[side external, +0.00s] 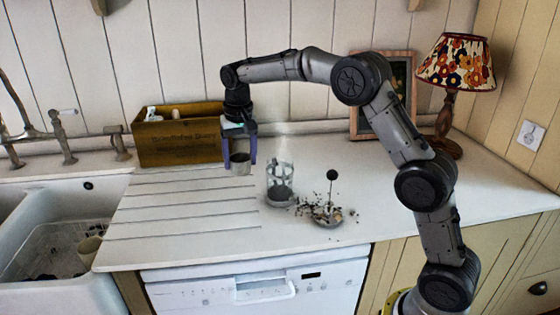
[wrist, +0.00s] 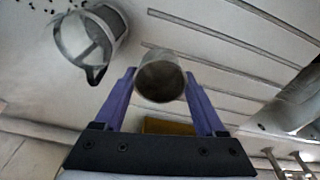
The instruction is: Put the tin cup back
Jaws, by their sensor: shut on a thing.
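The tin cup (side external: 240,163) is a small grey metal cup held between the two purple fingers of my gripper (side external: 239,152). My gripper points down and is shut on the cup, above the grooved drainer part of the white worktop. In the wrist view the cup (wrist: 160,77) sits between the fingertips of my gripper (wrist: 160,82), with its round opening towards the camera. Whether the cup touches the worktop is hard to tell; it looks held above it.
A glass French press (side external: 280,186) stands just right of my gripper; it also shows in the wrist view (wrist: 90,38). A wooden box (side external: 180,137) stands behind left. A sink (side external: 50,245), picture frame (side external: 362,122) and lamp (side external: 455,68) flank the worktop.

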